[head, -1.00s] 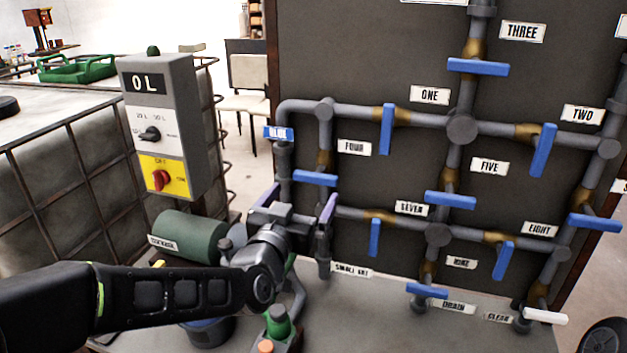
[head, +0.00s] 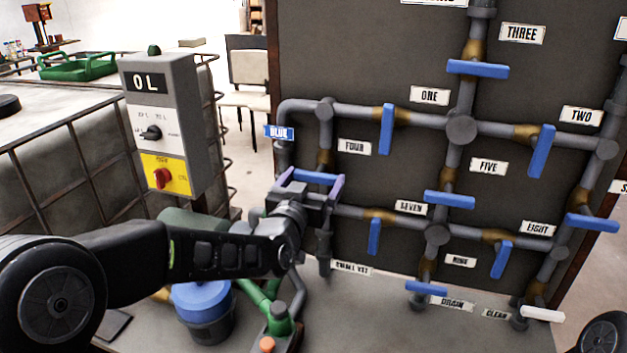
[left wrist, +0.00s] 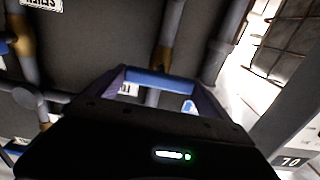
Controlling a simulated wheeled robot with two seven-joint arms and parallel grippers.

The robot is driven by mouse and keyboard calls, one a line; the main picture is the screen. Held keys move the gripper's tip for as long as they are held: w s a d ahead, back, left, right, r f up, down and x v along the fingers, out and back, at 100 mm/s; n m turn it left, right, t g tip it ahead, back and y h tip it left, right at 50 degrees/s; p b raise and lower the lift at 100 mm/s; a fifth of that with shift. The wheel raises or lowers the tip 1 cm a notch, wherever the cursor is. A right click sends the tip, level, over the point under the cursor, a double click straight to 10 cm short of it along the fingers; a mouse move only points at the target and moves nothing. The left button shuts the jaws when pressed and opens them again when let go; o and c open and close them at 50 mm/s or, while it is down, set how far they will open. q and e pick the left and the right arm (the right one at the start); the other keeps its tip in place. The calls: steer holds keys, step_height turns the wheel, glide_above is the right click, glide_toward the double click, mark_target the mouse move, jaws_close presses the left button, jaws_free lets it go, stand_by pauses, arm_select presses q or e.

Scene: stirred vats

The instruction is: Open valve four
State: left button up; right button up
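Valve four's blue handle (head: 315,177) lies crosswise on its upright pipe, below the FOUR label (head: 354,147). My left gripper (head: 315,180) is at this handle, its purple fingers set wide apart, one at each end of it. In the left wrist view the handle (left wrist: 160,82) spans the gap between the two fingertips (left wrist: 160,78). The fingers are spread open; I cannot tell whether they touch the handle's ends. My right gripper is not in view.
Other blue-handled valves stand close by: valve one (head: 387,129), valve five (head: 450,199) and valve seven (head: 375,236). A grey control box (head: 165,130) stands left of my gripper. A blue-lidded pot (head: 201,300) and green piping (head: 280,318) are below my left arm.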

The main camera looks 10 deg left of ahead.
arm_select(q)
steer(key=c, duration=0.8)
steer(key=shift+f+n+b, duration=0.2)
steer(key=shift+n+b, duration=0.3)
steer(key=shift+b, duration=0.4)
steer(key=n+b, duration=0.8)
steer(key=b, duration=0.2)
steer(key=shift+f, duration=0.1)
steer(key=n+b, duration=0.3)
steer(key=n, duration=0.1)
steer(key=shift+a+n, duration=0.1)
steer(key=shift+n, duration=0.2)
steer(key=n+b, duration=0.2)
steer(key=n, duration=0.2)
steer(key=shift+b, duration=0.4)
steer(key=shift+n, duration=0.3)
